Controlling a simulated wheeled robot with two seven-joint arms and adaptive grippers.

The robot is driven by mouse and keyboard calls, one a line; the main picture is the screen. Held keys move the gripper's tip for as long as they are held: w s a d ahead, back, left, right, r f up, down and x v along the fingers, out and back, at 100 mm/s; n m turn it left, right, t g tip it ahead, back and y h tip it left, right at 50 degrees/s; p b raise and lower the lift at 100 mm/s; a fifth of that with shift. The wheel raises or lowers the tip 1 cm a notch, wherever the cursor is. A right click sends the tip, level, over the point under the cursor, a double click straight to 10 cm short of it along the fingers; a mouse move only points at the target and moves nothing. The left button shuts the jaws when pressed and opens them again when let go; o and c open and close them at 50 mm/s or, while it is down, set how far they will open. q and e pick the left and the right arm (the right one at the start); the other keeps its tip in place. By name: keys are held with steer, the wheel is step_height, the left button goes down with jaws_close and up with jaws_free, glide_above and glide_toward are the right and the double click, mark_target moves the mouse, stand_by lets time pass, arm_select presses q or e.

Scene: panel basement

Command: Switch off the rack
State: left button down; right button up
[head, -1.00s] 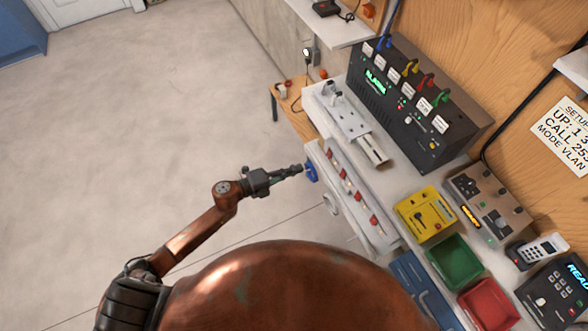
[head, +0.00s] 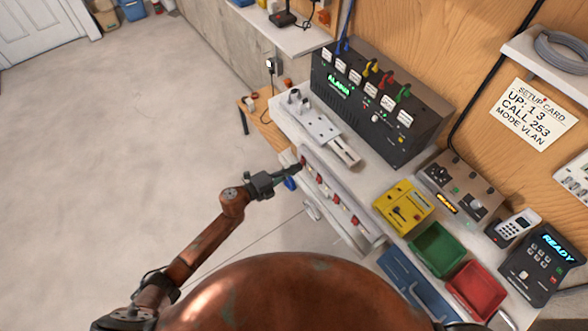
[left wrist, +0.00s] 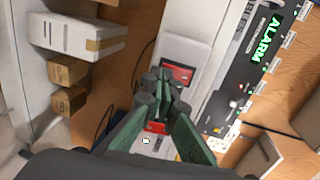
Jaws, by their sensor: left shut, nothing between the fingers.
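The black rack unit (head: 365,110) stands on the bench against the wood panel, with a green lit display, white labels and coloured plugs along its top. Its display reads ALARM in the left wrist view (left wrist: 262,40). A pale strip with several red switches (head: 338,206) runs along the bench front. My left gripper (head: 299,168) is shut and empty at the far end of this strip, close to a red switch (left wrist: 178,73). Whether it touches that switch cannot be told. A blue object (head: 290,184) shows just below the fingers. My right gripper is out of view.
A white metal plate (head: 318,125) lies in front of the rack. A yellow box (head: 403,207), a green bin (head: 438,250) and a red bin (head: 476,289) stand nearer along the bench. A setup card (head: 533,113) hangs on the panel. The floor at left is clear.

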arm_select(q)
steer(key=b, duration=0.3)
steer(key=shift+w+d+f+t+h, duration=0.2)
steer(key=shift+d+t+h, duration=0.1)
steer(key=shift+h, duration=0.1)
steer(key=f+v, duration=0.3)
steer(key=v, duration=1)
steer(key=shift+s+a+b, duration=0.2)
steer(key=shift+a+b, duration=0.15)
steer(key=shift+a, duration=0.05)
steer(key=shift+r, duration=0.1)
